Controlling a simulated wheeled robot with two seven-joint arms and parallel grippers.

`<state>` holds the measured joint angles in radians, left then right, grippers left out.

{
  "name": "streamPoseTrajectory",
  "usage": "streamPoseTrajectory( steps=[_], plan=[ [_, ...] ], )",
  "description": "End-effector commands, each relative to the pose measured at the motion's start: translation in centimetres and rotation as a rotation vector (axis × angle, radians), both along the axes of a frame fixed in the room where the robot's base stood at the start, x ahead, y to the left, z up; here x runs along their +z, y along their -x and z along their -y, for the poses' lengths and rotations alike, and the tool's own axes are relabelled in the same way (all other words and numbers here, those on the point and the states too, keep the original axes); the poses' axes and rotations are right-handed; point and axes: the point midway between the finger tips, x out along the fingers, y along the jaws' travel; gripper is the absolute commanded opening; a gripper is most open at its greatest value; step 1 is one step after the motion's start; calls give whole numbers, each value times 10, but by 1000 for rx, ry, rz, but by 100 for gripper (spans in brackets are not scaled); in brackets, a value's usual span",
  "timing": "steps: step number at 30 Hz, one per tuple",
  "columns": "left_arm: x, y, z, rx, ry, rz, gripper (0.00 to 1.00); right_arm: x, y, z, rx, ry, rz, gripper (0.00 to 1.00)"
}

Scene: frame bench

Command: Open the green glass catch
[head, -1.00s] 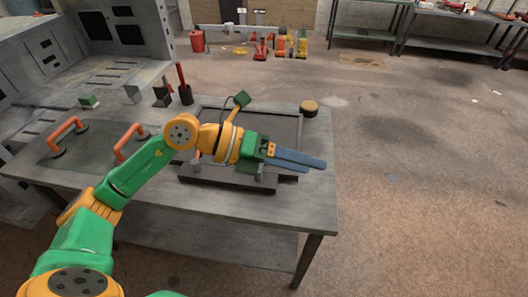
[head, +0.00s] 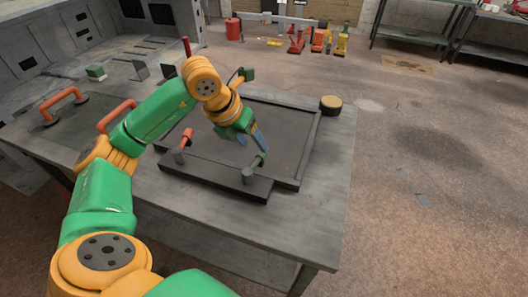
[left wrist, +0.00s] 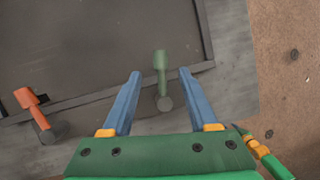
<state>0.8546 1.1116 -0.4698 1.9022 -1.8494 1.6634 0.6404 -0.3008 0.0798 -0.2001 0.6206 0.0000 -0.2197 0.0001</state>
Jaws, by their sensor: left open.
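The green glass catch (head: 257,161) is a small green lever on a short grey post at the front right of the dark frame (head: 313,135). In the left wrist view the green catch (left wrist: 161,68) points away from me, over the frame's front edge. My left gripper (head: 252,145) is open above it, pointing down. Its blue fingers (left wrist: 160,74) lie on either side of the green lever in the left wrist view, with gaps on both sides. I cannot tell how high the fingertips are above it. My right gripper is not in view.
An orange catch (head: 187,138) on a similar post stands to the left, also in the left wrist view (left wrist: 27,98). Orange handles (head: 66,97) sit on the bench at left. A round tin (head: 330,102) stands near the bench's right edge.

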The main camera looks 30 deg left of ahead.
Motion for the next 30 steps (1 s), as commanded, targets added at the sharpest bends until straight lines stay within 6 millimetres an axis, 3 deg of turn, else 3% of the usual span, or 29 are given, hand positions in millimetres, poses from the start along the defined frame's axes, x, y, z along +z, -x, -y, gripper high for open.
streamPoseTrajectory(
  steps=[7, 16, 21, 23, 30],
  plan=[
    [-38, -17, 6, 0, 2, -3, 60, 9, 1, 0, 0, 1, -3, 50],
    [-45, -20, 7, -3, 1, 0, 60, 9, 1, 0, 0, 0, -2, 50],
    [-45, -20, 7, -3, 1, 0, 14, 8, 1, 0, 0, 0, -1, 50],
    [-45, -20, 7, -3, 1, 0, 0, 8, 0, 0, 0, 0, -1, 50],
    [-45, -20, 7, -2, 1, 0, 0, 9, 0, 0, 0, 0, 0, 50]
  ],
)
